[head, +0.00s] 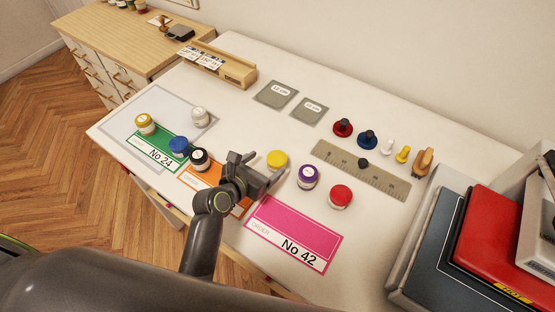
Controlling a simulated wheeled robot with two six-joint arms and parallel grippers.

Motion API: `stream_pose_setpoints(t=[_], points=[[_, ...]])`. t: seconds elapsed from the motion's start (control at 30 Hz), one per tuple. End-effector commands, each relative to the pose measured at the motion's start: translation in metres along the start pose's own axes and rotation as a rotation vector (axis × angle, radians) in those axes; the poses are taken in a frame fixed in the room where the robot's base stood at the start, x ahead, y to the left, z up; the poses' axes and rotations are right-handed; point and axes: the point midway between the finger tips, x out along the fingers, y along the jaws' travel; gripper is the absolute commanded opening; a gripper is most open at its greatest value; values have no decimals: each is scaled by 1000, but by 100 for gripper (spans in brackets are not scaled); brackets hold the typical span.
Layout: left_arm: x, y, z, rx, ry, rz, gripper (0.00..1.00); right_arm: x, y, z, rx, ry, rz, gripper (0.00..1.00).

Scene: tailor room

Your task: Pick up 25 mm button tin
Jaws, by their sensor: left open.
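Several small lidded tins with white labels stand on the white table, and their labels are too small for me to tell which is the 25 mm button tin. A yellow-lidded tin (277,160), a purple-lidded tin (308,176) and a red-lidded tin (340,196) stand near the middle. A black-lidded tin (200,159), a blue one (179,147), a gold one (145,123) and a white one (200,116) stand at the left. My left gripper (262,172) is open and empty, close beside the yellow-lidded tin. I cannot tell whether they touch.
A pink No 42 card (294,236), a green No 24 card (150,151) and an orange card (195,181) lie on the table. A grey ruler (362,172), two grey pads (276,94), and several stamps (367,139) are behind. Stacked boxes (435,245) block the right side.

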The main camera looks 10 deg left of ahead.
Motion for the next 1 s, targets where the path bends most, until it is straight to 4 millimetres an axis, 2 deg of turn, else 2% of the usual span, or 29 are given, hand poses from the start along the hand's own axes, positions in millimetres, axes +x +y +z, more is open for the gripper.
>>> stream_pose_setpoints(t=[0.1,0.2,0.47,0.8,1.0], points=[[16,0,1,1,0,-1,76,-1,-2,-11,-1,14,-3,36],[25,0,0,2,1,-1,76,-1,-3,-16,-1,20,-4,36],[37,-2,0,1,0,-1,76,-4,-3,-14,-1,18,-4,36],[75,-6,-3,1,0,-1,76,-8,0,-8,-1,10,-1,36],[81,-6,-4,1,1,0,76,-8,2,-9,-2,10,2,36]])
